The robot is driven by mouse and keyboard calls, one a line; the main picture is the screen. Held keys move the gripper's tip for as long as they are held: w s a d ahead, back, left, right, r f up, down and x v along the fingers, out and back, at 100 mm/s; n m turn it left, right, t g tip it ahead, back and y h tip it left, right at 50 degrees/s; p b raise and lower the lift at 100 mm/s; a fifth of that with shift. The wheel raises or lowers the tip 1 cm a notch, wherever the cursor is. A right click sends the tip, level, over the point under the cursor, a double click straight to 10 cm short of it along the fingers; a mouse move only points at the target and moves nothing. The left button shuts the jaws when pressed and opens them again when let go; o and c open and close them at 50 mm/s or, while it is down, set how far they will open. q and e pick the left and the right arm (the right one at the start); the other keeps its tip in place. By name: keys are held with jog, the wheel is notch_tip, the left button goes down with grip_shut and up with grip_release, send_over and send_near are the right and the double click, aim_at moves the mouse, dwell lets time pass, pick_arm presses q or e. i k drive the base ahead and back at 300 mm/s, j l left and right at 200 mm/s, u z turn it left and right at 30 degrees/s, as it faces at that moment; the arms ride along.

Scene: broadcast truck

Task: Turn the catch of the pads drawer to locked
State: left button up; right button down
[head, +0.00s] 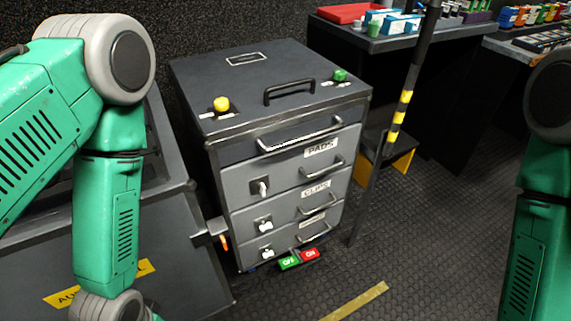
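The pads drawer (290,182) is the uppermost light grey drawer of the dark cabinet, with a "PADS" label (320,147) at its upper right and a bar handle (323,169). It looks shut. Its catch (261,187) is a small light lever on a dark plate at the drawer's left; the lever looks roughly upright, but it is too small to be sure. My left arm comes down the left side and my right arm shows at the right edge. Both grippers are out of the picture.
The clips drawer (288,211) and another drawer below have similar catches. Green "OFF" (289,262) and red "ON" (310,255) blocks sit at the cabinet's foot. A dark pole (390,125) stands to its right. Yellow (221,104) and green (340,75) knobs are on top. The front floor looks clear.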

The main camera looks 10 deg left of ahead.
aim_at(262, 187)
jog(key=i+l+u, duration=0.25)
jog(key=l, duration=0.5)
jog(key=l+u, duration=0.25)
jog(key=l, duration=0.5)
jog(key=i+l+u, duration=0.1)
jog(key=l+u, duration=0.15)
jog(key=l, duration=0.55)
